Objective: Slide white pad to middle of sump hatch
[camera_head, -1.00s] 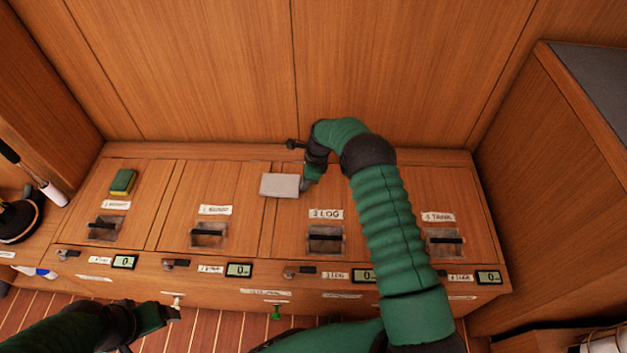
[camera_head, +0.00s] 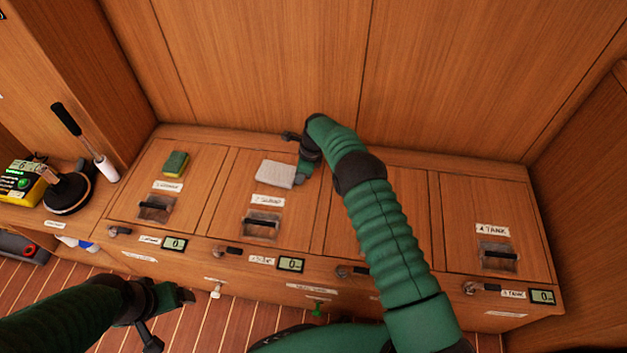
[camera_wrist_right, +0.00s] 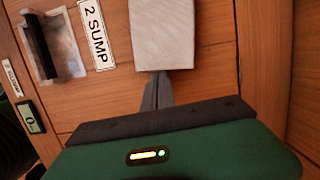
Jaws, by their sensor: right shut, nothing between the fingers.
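The white pad (camera_head: 275,174) lies flat on the sump hatch (camera_head: 238,184), in its upper part behind the "2 SUMP" label. It also shows in the right wrist view (camera_wrist_right: 163,35), to the right of that label. My right gripper (camera_head: 299,179) is shut and empty at the pad's right edge. In the wrist view its fingertips (camera_wrist_right: 157,76) meet the pad's edge and appear to touch it. My left gripper (camera_head: 187,295) is low at the left, away from the pad, and I cannot tell whether it is open.
A green and yellow sponge (camera_head: 175,163) lies on the hatch to the left. The sump hatch has a recessed black handle (camera_head: 261,224) in front of its label. The tank hatch (camera_head: 490,205) is at the right. A wooden wall (camera_head: 280,70) rises behind the hatches.

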